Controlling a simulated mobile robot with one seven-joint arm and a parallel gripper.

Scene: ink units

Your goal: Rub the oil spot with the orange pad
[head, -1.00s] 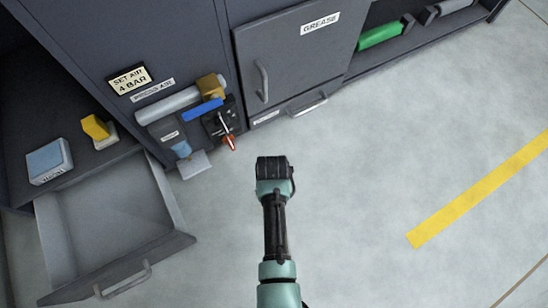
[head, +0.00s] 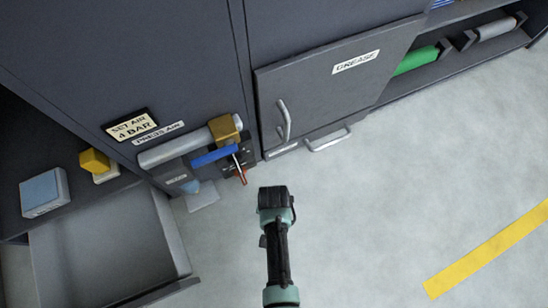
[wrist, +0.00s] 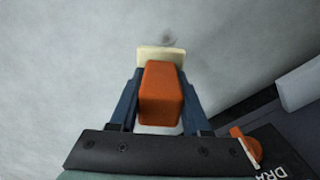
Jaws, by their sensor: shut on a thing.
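In the wrist view my gripper (wrist: 160,78) is shut on the orange pad (wrist: 160,97), an orange block between its two dark blue fingers. A cream piece (wrist: 161,53) shows at the far end of the block. A faint dark smudge (wrist: 166,41) lies on the pale grey floor just beyond the cream piece. It looks like the oil spot, but its extent is partly hidden. I cannot tell whether the pad touches the floor. In the head view my gripper (head: 276,197) is over the floor in front of the cabinet; its fingers and the pad are hidden there.
A dark cabinet has a closed GREASE door (head: 335,85) and an open drawer (head: 100,250) at the lower left. A pipe with a blue lever (head: 214,155) and a red-tipped lever (head: 241,175) stick out nearby. Floor at the right is clear, with a yellow line (head: 490,250).

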